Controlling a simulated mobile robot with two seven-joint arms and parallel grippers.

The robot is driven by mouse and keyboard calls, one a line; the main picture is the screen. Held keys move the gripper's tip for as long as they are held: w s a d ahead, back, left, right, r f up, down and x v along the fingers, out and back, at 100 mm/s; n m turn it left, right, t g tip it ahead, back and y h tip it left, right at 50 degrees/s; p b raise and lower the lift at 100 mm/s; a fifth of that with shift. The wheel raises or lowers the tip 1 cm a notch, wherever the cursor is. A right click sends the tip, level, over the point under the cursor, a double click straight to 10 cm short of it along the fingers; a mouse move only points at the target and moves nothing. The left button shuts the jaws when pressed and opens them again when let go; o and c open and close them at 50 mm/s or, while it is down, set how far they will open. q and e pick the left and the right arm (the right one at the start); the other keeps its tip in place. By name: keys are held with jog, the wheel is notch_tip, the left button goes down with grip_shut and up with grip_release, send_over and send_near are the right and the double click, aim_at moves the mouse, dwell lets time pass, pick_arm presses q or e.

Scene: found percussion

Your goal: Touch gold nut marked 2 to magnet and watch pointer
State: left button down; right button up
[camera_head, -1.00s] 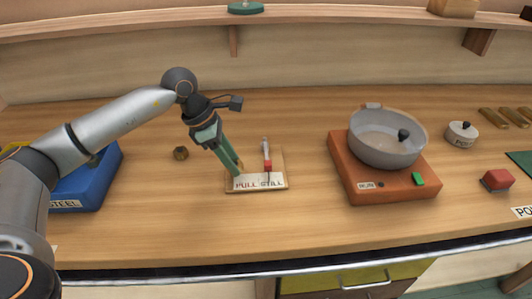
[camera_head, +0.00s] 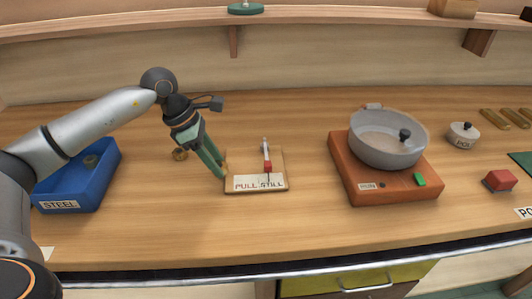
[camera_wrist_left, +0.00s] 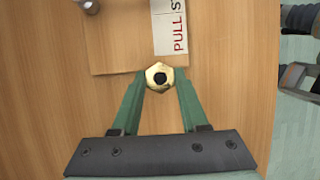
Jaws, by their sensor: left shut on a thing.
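My left gripper (camera_head: 221,172) is shut on a gold hex nut, clear in the left wrist view (camera_wrist_left: 160,76), at the left edge of the wooden board (camera_head: 278,157). I cannot read a number on the nut. The board carries a white label (camera_head: 258,182) reading PULL and STILL. A slim grey-and-red piece (camera_head: 267,157) stands on the board, its red end towards the label; I cannot tell magnet from pointer here. The nut is apart from this piece. Another brass nut (camera_head: 179,154) lies on the table behind the gripper.
A blue STEEL tray (camera_head: 85,190) with a grey round thing in it stands at left. An orange base (camera_head: 395,190) with a grey pan (camera_head: 385,150) stands right of the board. A red block (camera_head: 499,180) and a small white pot (camera_head: 463,134) are further right.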

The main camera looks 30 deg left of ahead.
pick_arm(q)
notch_tip(320, 180, up, 2)
jog(key=shift+r+p, duration=0.2)
jog(key=shift+p, duration=0.6)
jog(key=shift+r+p, duration=0.65)
jog(key=shift+r, duration=0.2)
jog(key=shift+r+p, duration=0.3)
jog(key=shift+r, duration=0.1)
notch_tip(320, 180, up, 2)
jog(key=shift+r+p, duration=0.25)
jog(key=shift+p, duration=0.7)
jog(key=shift+r, duration=0.4)
pick_arm(e)
jog(key=r, duration=0.5)
jog(key=shift+d+r, duration=0.35)
jog(key=shift+d, duration=0.05)
pick_arm(q)
jog(key=shift+f, duration=0.1)
